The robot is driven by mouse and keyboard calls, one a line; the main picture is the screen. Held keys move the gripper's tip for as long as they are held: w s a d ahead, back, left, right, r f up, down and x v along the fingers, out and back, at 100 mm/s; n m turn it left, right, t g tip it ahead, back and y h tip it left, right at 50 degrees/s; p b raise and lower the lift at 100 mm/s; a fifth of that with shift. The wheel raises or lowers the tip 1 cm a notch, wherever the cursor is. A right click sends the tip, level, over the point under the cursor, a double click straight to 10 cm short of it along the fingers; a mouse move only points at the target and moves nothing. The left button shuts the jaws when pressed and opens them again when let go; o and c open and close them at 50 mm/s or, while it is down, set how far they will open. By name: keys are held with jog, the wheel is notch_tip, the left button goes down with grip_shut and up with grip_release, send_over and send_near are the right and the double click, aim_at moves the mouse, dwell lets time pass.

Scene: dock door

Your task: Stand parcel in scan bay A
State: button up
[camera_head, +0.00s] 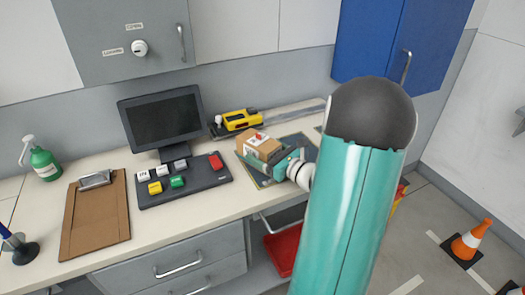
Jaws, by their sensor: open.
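The parcel (262,146), a small brown cardboard box with a red and white mark on top, is at the right part of the counter. It stands on or just above a dark grey mat (297,140) with pale markings. My gripper (268,160) is open, with its teal and white end right against the near side of the parcel. Whether the fingers touch it, I cannot tell. My large teal arm link covers the counter to the right of the mat. No letter for a scan bay is readable, so I cannot tell which bay this is.
A yellow device (240,120) stands behind the parcel. A button panel (185,182) and a monitor (163,118) are to its left, then a clipboard (95,215) and a green spray bottle (44,162). A red bin (283,250) is below the counter; a traffic cone (470,241) stands on the floor.

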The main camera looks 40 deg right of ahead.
jog(key=s, duration=0.7)
jog(key=s+d, duration=0.1)
jog(key=s, duration=0.2)
jog(key=shift+s, duration=0.4)
dwell(1.4)
